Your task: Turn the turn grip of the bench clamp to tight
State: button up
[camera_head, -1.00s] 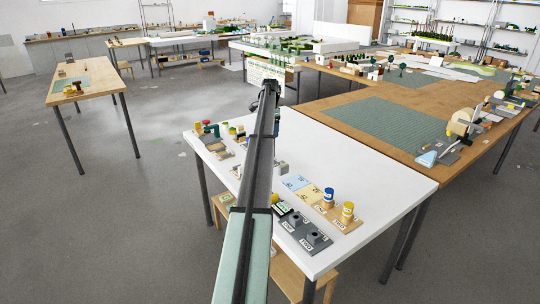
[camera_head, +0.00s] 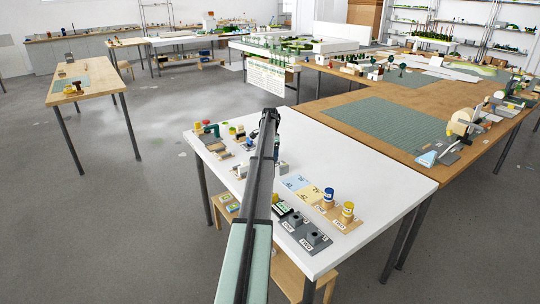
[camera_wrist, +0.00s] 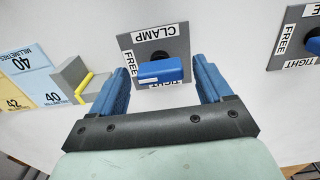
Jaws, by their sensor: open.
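The bench clamp in the wrist view is a grey plate (camera_wrist: 178,45) lettered CLAMP at the top, FREE on the left and TIGHT at the bottom. Its blue turn grip (camera_wrist: 160,70) lies nearly level across the picture, with a small white mark near its left end, towards FREE. The grip partly covers TIGHT. My gripper (camera_wrist: 161,76) is open, with one blue finger on each side of the turn grip and gaps between. In the head view my arm hides most of the clamp.
A second grey plate (camera_wrist: 290,25) with FREE, TIGHT and a blue grip is at the right in the wrist view. Grey block (camera_wrist: 70,78) and number cards (camera_wrist: 22,62) lie left.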

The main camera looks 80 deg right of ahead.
jog(key=shift+f, duration=0.2)
jog(key=shift+c, duration=0.4)
jog(key=c, duration=1)
jog(key=shift+o, duration=0.2)
